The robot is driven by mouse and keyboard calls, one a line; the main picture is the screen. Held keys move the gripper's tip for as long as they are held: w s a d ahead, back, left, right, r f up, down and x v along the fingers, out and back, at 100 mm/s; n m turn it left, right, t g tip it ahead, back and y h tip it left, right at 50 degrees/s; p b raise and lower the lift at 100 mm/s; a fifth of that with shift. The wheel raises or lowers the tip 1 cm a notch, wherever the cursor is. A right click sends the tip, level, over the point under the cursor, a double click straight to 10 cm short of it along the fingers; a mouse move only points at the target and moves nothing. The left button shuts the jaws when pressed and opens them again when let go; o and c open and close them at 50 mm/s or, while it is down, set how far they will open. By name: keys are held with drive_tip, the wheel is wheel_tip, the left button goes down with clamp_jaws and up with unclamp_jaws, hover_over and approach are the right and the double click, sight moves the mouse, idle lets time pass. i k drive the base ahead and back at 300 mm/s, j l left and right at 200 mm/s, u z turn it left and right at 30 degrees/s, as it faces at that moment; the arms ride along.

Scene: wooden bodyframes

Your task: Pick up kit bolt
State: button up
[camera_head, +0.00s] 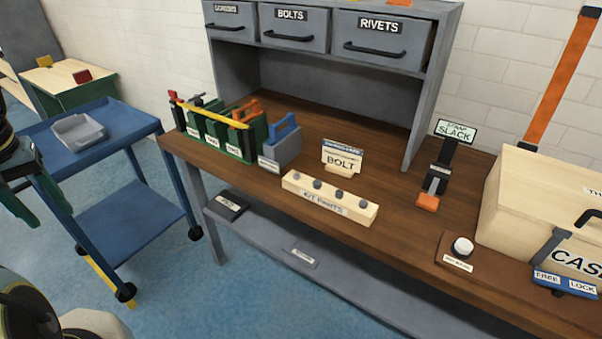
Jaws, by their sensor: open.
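A pale wooden block (328,203) labelled as kit parts sits near the front edge of the brown workbench top (235,178). Several small dark round heads (340,191) stand in a row along its top. They are too small to tell which is the kit bolt. A small sign reading BOLT (341,161) stands just behind the block. My gripper (38,203) is at the far left edge, partly cut off, with its dark fingers apart and empty. It is far from the block, in front of the blue cart.
A blue cart (60,129) with a grey tray (78,132) stands at left. Labelled green and grey holders (240,140) stand left of the block. A grey drawer shelf (330,75) rises behind. A strap device (437,180), a round button (462,247) and a wooden case (530,205) are at right.

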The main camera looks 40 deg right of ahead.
sight(317, 183)
drive_tip(key=i+z, duration=0.3)
drive_tip(key=z, duration=0.15)
drive_tip(key=i+j+z, duration=0.15)
drive_tip(key=z, duration=0.3)
drive_tip(key=i+z, duration=0.1)
drive_tip(key=z, duration=0.55)
